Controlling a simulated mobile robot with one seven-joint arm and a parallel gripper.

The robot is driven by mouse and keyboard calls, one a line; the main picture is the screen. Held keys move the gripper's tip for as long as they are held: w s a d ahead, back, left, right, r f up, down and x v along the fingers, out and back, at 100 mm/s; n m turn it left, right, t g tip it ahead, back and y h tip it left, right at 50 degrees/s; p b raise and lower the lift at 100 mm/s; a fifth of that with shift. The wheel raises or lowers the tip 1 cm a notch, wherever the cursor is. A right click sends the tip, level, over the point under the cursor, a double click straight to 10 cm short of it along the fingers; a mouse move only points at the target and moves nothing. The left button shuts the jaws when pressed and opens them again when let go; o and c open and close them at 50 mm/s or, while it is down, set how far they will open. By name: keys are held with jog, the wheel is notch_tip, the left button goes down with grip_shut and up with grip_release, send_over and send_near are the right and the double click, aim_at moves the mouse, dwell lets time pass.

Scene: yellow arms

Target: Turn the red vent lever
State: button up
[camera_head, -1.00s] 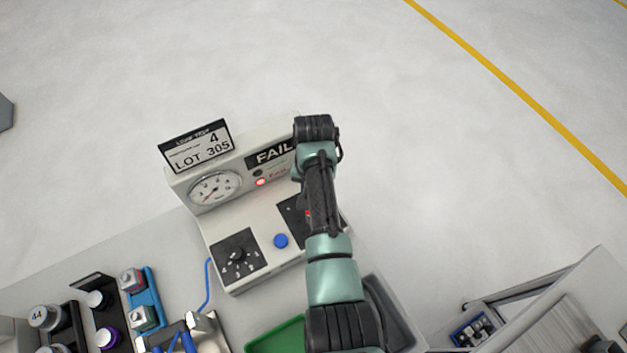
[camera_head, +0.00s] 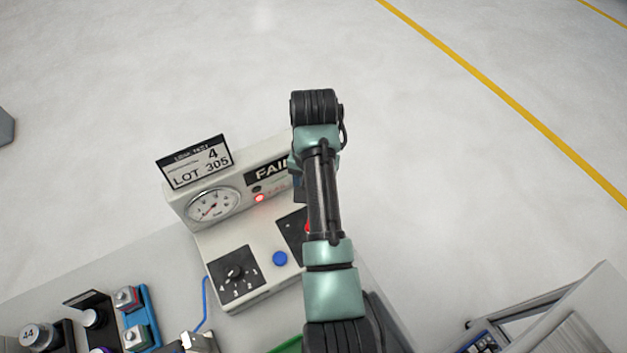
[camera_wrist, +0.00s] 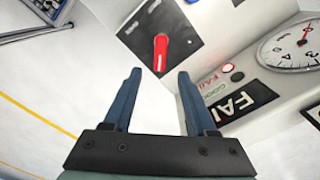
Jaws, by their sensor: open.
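The red vent lever (camera_wrist: 160,53) sits on a black plate (camera_wrist: 145,28) on the tester's sloping face in the wrist view. In the head view only a bit of red lever (camera_head: 308,228) shows beside my arm, which hides the rest. My gripper (camera_wrist: 157,78) is open and empty, its two blue fingers pointing toward the panel. The lever shows between and just beyond the fingertips in the wrist view; I cannot tell the exact gap. The tester (camera_head: 240,222) reads FAIL beside a lit red lamp (camera_head: 260,198).
A pressure gauge (camera_head: 212,205), a blue button (camera_head: 280,258) and a black selector dial (camera_head: 233,272) are on the tester. A LOT 305 sign (camera_head: 197,162) stands on top. Fixtures and blue-based parts (camera_head: 137,318) lie at lower left. Open floor lies behind the tester.

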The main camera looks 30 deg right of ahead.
notch_tip(320, 180, up, 5)
jog(key=shift+f+p, duration=0.1)
jog(key=shift+p, duration=0.55)
jog(key=w+a+r+n+t+h+b, duration=0.1)
jog(key=w+a+r+n+t+h, duration=0.1)
jog(key=w+r+t, duration=0.65)
jog(key=w+a+r+n+t+b, duration=0.1)
jog(key=w+a+r+t, duration=0.15)
jog(key=r, duration=0.75)
jog(key=w+a+r+n+t, duration=0.2)
jog(key=a+r+t, duration=0.15)
jog(key=r, duration=0.55)
jog(key=s+a+r+n+t, duration=0.1)
jog(key=s+a+r+t, duration=0.2)
jog(key=s+r, duration=0.3)
jog(key=s+a+r+n+t+y+b, duration=0.1)
jog(key=s+a+r+t, duration=0.2)
jog(key=r, duration=0.8)
jog(key=s+a+r+n+t+y, duration=0.1)
jog(key=s+a+r+t, duration=0.2)
jog(key=s+r+t, duration=0.4)
jog(key=s+r, duration=0.2)
jog(key=s, duration=0.1)
jog(key=shift+s+n, duration=0.15)
jog(key=shift+n, duration=0.25)
